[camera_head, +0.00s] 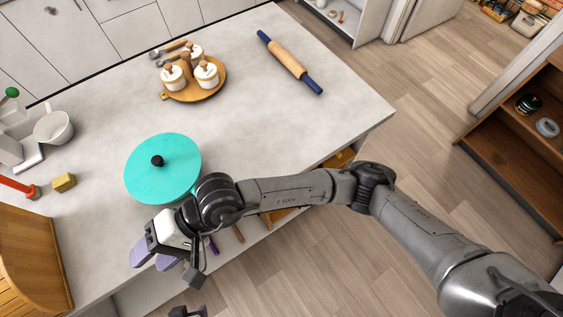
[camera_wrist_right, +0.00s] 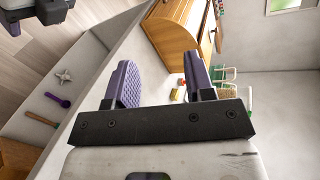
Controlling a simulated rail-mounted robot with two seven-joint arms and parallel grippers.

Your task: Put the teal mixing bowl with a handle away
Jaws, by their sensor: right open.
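A teal round thing (camera_head: 180,170) with a black knob on top sits on the counter in the head view. It looks like a lid from above; I cannot tell whether a bowl is under it, and no side handle shows. My right gripper (camera_head: 152,260) is at the counter's front edge, below and apart from the teal thing. In the right wrist view its purple fingers (camera_wrist_right: 158,75) are spread with nothing between them. Part of my left gripper (camera_wrist_right: 38,12) shows at the top left of the wrist view, cut off by the frame.
A wooden bread box (camera_head: 34,262) stands at the left. A yellow sponge (camera_head: 64,182) and white jug (camera_head: 53,127) are near it. A round wooden tray (camera_head: 190,94) with jars and a rolling pin (camera_head: 290,62) are farther back. The counter's right side is clear. Utensils show beside the front edge.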

